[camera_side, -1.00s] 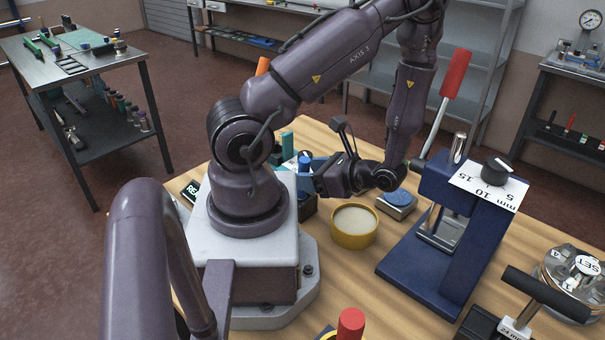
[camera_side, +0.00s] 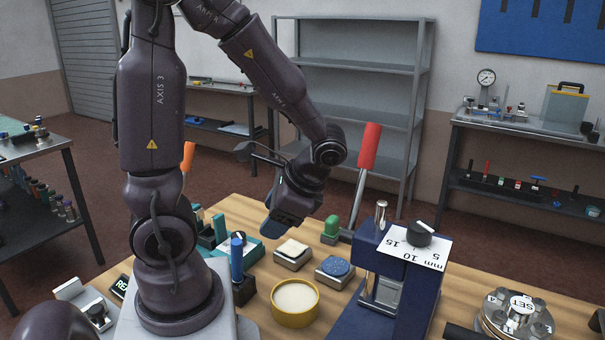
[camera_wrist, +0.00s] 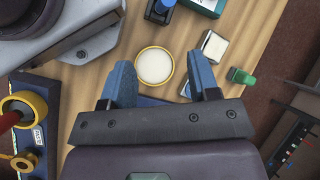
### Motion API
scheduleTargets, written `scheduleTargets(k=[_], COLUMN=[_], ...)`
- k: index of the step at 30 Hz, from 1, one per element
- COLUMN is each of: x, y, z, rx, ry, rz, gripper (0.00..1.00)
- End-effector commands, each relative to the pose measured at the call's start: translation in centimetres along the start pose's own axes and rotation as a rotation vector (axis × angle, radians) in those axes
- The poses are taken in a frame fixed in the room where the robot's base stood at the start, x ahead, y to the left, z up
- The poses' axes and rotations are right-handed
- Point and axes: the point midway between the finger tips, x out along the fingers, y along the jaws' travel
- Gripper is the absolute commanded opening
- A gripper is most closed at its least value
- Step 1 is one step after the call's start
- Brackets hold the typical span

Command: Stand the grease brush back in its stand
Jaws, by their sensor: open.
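What looks like the grease brush, a blue upright handle (camera_side: 237,262), stands in a small dark block (camera_side: 246,291), which looks like its stand, beside my base. Its bristle end is hidden inside the block. The blue handle also shows at the top edge of the wrist view (camera_wrist: 163,4). A yellow round pot with pale contents (camera_side: 295,303) stands to the right of it. My gripper (camera_side: 280,222) is open and empty, raised above the bench. In the wrist view its blue fingers are wide apart (camera_wrist: 163,85), with the pot seen beyond them and nothing between them.
A blue press (camera_side: 368,308) with a red lever (camera_side: 368,148) and a mm card stands right of the pot. Behind are a white-topped pad (camera_side: 293,251), a blue-topped pad (camera_side: 334,269) and a green knob (camera_side: 332,226). A SET disc (camera_side: 517,316) sits at right.

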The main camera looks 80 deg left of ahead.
Motion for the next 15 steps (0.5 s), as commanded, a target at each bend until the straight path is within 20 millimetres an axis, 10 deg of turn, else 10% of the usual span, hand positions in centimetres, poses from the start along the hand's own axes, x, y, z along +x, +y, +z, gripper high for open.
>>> scheduleTargets(k=[9,15], x=[-11.0,-14.7], y=[3.5,4.9], z=[0.5,1.9], rx=[-0.242,-0.289], ry=[0.701,0.936], rz=[0.165,0.254], gripper=[0.55,0.55])
